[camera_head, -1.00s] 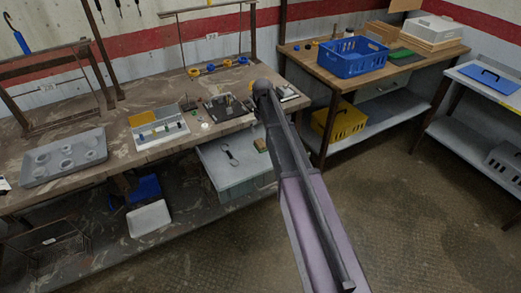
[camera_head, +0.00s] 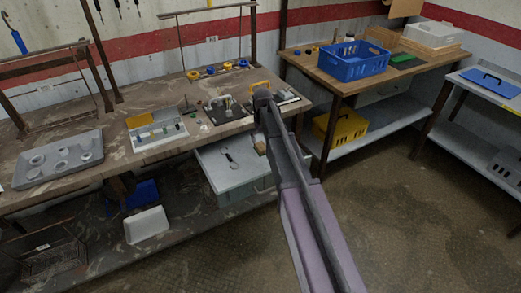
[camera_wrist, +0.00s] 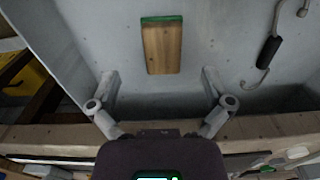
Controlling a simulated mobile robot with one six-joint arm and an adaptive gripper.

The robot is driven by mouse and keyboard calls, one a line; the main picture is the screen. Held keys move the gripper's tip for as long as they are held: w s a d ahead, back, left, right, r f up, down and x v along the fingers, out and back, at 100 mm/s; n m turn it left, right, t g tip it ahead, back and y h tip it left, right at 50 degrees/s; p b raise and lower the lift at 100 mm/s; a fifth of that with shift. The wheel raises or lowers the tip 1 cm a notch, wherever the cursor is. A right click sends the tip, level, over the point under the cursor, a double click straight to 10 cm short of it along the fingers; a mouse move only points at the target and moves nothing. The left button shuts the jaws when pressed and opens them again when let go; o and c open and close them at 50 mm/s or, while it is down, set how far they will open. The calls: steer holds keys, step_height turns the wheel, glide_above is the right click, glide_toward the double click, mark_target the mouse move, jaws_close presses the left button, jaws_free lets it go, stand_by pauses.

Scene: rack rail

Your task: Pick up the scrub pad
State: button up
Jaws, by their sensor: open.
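The scrub pad (camera_wrist: 162,46) is a tan rectangular block with a green edge. It lies on the floor of a grey open drawer (camera_wrist: 105,30). In the head view the pad (camera_head: 260,147) is small, at the right side of the drawer (camera_head: 228,182), beside my arm. My gripper (camera_wrist: 160,78) is open and empty in the wrist view, with one finger on each side below the pad. The pad is apart from both fingers. In the head view my arm hides the fingers.
A hooked tool with a black handle (camera_wrist: 269,52) lies right of the pad. The drawer's wall and the wooden bench edge (camera_wrist: 250,127) run close to my gripper. The bench above holds a grey tray (camera_head: 60,165) and an open case (camera_head: 158,143).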

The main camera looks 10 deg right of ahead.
mark_target(262, 147)
steer(key=shift+f, duration=0.1)
steer(key=shift+s+a+f+b, duration=0.1)
steer(key=shift+s+f+b, duration=0.05)
steer(key=shift+f+b, duration=2.4)
steer(key=shift+r, duration=0.1)
steer(key=c, duration=1.2)
